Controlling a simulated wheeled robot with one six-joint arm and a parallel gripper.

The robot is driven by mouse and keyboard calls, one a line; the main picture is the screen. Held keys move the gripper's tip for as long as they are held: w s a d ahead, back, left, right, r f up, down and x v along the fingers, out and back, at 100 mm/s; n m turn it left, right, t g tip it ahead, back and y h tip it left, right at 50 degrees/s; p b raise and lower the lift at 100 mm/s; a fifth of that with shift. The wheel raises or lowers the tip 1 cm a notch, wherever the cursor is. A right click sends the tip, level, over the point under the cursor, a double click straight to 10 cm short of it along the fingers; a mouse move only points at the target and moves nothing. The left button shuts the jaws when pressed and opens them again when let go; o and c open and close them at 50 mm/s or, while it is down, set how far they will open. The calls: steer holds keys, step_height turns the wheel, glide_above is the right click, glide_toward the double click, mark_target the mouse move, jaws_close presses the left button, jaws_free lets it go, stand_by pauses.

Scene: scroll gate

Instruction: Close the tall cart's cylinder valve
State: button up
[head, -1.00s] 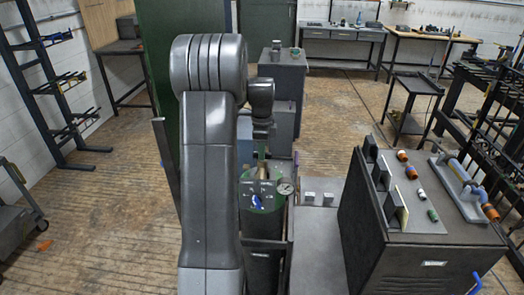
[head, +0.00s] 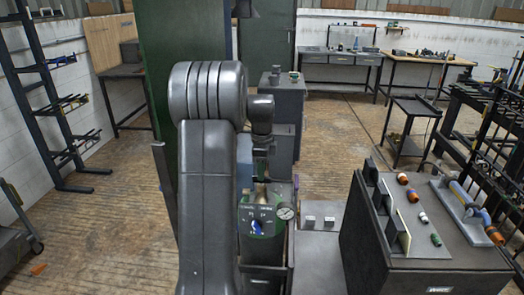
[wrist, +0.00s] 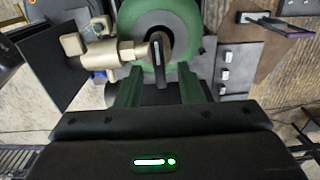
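The tall cart's green cylinder (head: 277,226) stands upright, partly hidden behind my arm in the head view. Its rounded green shoulder (wrist: 184,22) fills the top middle of the wrist view. A brass valve body (wrist: 110,54) comes in from the left, with a dark valve handle (wrist: 159,48) seen nearly edge-on at its right end. My gripper (wrist: 160,80) has two green fingers standing apart, with the handle's lower end in the gap between them. I cannot tell whether either finger touches it. In the head view my gripper (head: 262,165) is above the cylinder's valve, its fingers hard to make out.
A round gauge (head: 285,212) and a panel with a blue knob (head: 257,227) are close to the cylinder. A dark cabinet (head: 420,240) with coloured fittings stands at the right. A tool rack (head: 45,110) is at the left.

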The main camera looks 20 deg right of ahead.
step_height(320, 180, up, 12)
steer(key=shift+f+b, duration=0.2)
steer(key=shift+b, duration=0.25)
step_height(320, 180, down, 14)
steer(key=shift+p, duration=0.8)
steer(key=shift+r, duration=0.1)
